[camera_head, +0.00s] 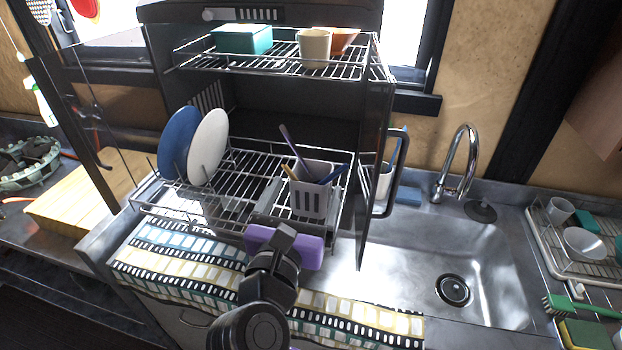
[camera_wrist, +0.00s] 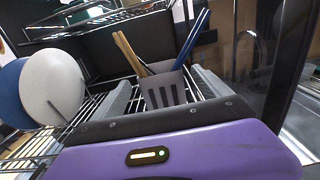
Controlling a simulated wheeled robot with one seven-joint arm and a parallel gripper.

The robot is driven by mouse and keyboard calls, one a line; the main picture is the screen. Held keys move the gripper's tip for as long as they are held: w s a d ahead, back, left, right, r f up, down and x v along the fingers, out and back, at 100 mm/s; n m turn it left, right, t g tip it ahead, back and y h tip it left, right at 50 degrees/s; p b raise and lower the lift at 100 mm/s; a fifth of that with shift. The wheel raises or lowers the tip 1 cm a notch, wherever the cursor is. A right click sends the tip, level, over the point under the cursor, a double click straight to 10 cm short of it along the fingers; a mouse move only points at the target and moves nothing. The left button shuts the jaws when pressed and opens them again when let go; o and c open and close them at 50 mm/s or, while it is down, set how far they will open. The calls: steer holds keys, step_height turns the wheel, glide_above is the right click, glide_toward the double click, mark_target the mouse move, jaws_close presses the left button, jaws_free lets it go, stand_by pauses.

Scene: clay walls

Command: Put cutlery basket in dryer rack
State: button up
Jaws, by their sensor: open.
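The light grey cutlery basket (camera_head: 310,199) stands upright on the lower shelf of the dryer rack (camera_head: 243,173), toward its right side. It holds several sticks and utensils, some blue, purple and tan. In the wrist view the basket (camera_wrist: 165,92) is straight ahead, between the fingers. My purple gripper (camera_head: 308,188) reaches in from the front. Its grey fingers are open, one on each side of the basket. In the wrist view a gap shows between the left finger and the basket; contact on the right is hard to judge. The basket's bottom is partly hidden.
A blue plate (camera_head: 177,143) and a white plate (camera_head: 208,146) stand in the lower rack's left side. The upper shelf (camera_head: 283,62) holds a teal box and two cups. An open door (camera_head: 375,160) borders the right, beside the sink (camera_head: 450,262). A patterned cloth (camera_head: 180,255) lies in front.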

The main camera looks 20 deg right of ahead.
steer(key=shift+v, duration=1.85)
